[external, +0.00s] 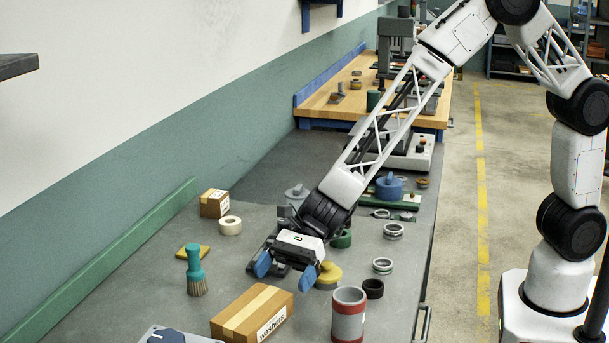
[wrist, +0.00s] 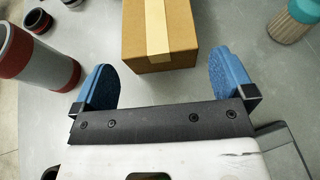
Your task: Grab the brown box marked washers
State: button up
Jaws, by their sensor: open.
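The brown cardboard box marked washers (external: 252,314) lies on the grey bench at the bottom of the external view, with a tape strip along its top and a white label on its near right side. My gripper (external: 285,270) is open and empty, just behind the box in that view. In the wrist view the box (wrist: 158,35) is at the top middle, ahead of and between the two blue fingertips (wrist: 163,82). The fingers appear apart from it. Its label is hidden in the wrist view.
A grey and red cylinder (external: 348,315) stands right of the box; it also shows in the wrist view (wrist: 40,55). A teal brush (external: 195,270) stands to the left. A smaller box (external: 214,203), white tape roll (external: 230,225) and metal rings (external: 383,265) lie farther back.

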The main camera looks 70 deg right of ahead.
aim_at(267, 298)
jog(key=shift+x, duration=0.8)
jog(key=shift+x, duration=2.6)
jog(key=shift+s, duration=0.1)
jog(key=c, duration=1)
jog(key=shift+r, duration=0.1)
jog(key=shift+r, duration=4.95)
